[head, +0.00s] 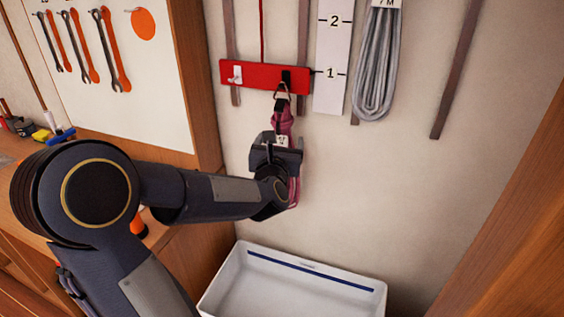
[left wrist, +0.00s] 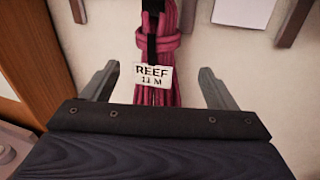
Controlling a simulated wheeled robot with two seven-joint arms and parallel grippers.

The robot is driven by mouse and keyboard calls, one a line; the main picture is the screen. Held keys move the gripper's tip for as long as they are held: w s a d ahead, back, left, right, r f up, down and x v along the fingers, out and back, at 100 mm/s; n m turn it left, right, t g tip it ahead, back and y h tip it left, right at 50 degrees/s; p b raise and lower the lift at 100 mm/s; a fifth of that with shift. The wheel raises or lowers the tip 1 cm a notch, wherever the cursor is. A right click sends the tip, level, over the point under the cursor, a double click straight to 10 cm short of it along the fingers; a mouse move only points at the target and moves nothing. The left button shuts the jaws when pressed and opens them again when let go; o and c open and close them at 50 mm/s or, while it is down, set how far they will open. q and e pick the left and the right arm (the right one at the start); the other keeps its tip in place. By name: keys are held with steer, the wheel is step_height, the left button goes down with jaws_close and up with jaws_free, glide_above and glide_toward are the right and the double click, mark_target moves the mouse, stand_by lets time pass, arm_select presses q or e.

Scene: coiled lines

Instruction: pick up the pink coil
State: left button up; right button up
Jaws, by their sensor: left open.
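The pink coil (head: 283,121) hangs from the black hook on a red rack (head: 262,78) on the wall. In the left wrist view the pink coil (left wrist: 160,48) hangs straight down, with a black strap and a white tag (left wrist: 152,76) reading "REEF 11 M". My left gripper (head: 277,150) is in front of the coil and hides its middle. In the left wrist view my left gripper (left wrist: 158,85) is open, with one finger on each side of the coil, apart from it. The coil's lower end is mostly hidden. My right gripper is not in view.
A grey coil (head: 376,65) hangs to the right of a white numbered board (head: 332,60). A white bin (head: 290,285) stands below. A wooden cabinet side (head: 195,80) is at the left, and a workbench with small tools is at far left.

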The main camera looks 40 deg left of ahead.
mark_target(281, 129)
arm_select(q)
steer(key=shift+w+a+r+n+y, duration=0.15)
steer(key=shift+w+a+n+y, duration=0.15)
steer(key=shift+a+n, duration=0.1)
steer(key=p+x, duration=0.1)
steer(key=x, duration=0.1)
steer(key=p+x, duration=0.1)
steer(key=x, duration=0.1)
steer(key=r+p+x, duration=0.1)
steer(key=x, duration=0.1)
steer(key=shift+w+d+p, duration=0.1)
steer(key=shift+w+p, duration=0.1)
steer(key=shift+p, duration=0.1)
steer(key=shift+w+a+f, duration=0.15)
steer(key=shift+w+a, duration=0.1)
steer(key=shift+w, duration=0.1)
jaws_close()
